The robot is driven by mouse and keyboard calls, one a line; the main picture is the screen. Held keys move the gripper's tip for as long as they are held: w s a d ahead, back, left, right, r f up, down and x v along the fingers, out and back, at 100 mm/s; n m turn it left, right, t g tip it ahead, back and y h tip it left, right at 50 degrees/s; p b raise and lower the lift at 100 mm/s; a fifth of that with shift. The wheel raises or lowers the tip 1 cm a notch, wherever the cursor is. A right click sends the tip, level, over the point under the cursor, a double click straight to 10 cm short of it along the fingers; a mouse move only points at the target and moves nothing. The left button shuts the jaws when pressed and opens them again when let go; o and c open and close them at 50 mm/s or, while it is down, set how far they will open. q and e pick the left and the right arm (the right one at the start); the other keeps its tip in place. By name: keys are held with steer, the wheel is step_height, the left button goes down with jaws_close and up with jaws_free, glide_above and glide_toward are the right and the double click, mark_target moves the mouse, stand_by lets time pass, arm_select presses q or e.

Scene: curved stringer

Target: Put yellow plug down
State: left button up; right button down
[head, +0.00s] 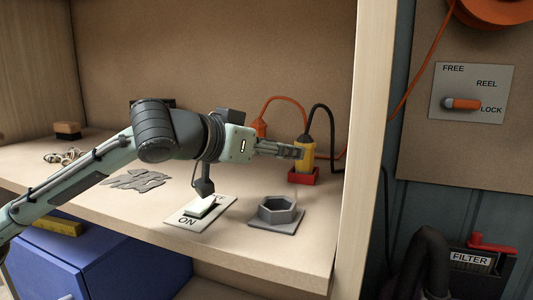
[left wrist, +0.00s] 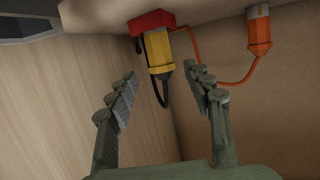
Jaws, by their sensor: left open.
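The yellow plug (head: 306,161) with a black cable stands upright in a red socket base (head: 316,178) on the shelf. My left gripper (head: 290,151) is beside it, its fingers pointing at the plug's upper part. In the left wrist view the plug (left wrist: 158,50) and the red base (left wrist: 150,20) show upside down. There my left gripper (left wrist: 163,76) is open, with the plug in line with the gap, at or just beyond the fingertips. Contact cannot be told. My right gripper is not in view.
An orange plug (head: 260,128) with an orange cable stands behind my gripper. On the shelf are an ON switch plate (head: 185,220), a grey hexagonal socket (head: 278,211) and flat grey pieces (head: 138,180). A wooden side panel (head: 362,130) rises to the right.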

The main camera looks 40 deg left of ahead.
arm_select(q)
steer(key=shift+v, duration=1.65)
